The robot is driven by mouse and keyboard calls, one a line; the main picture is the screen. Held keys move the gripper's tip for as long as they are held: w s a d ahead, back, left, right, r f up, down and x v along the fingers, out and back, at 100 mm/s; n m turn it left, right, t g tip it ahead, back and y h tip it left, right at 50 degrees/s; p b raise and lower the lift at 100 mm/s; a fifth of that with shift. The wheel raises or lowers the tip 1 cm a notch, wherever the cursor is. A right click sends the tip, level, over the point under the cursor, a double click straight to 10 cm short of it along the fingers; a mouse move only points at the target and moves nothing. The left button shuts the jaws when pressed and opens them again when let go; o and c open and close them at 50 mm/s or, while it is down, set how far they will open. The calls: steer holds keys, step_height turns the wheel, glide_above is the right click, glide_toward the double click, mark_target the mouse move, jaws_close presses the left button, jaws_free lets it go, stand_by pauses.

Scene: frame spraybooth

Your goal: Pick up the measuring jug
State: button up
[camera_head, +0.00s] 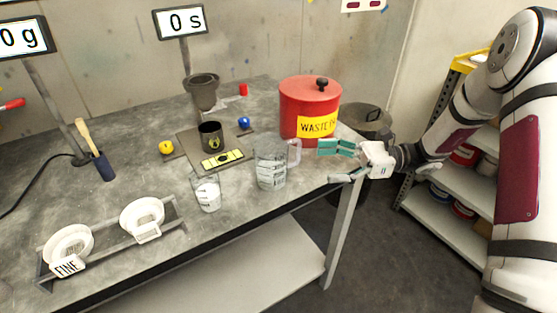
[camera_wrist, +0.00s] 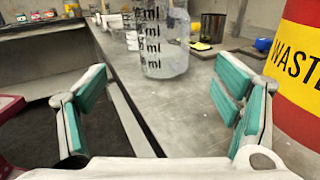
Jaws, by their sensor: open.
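The measuring jug (camera_head: 271,165) is clear, with dark markings and a handle on its right side. It stands upright on the grey table near the front edge. In the wrist view the jug (camera_wrist: 160,38) is ahead, between the fingers in the picture, its top cut off. My gripper (camera_head: 335,163) is to the right of the jug at the table's right edge. It also shows in the wrist view (camera_wrist: 160,105), with its teal-padded fingers wide apart. It is open, empty and apart from the jug.
A red waste can (camera_head: 309,108) stands behind my gripper, close on its right in the wrist view (camera_wrist: 298,60). A smaller clear beaker (camera_head: 207,192) stands left of the jug. A dark cup (camera_head: 210,136) and a yellow-marked strip (camera_head: 222,160) lie behind. The table (camera_head: 240,218) is bare in front.

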mark_target(276, 164)
steer(key=a, duration=0.8)
steer(key=s+a, duration=0.1)
steer(key=a, duration=0.3)
steer(key=shift+s+a, duration=0.1)
steer(key=shift+a, duration=0.05)
steer(key=c, duration=1.4)
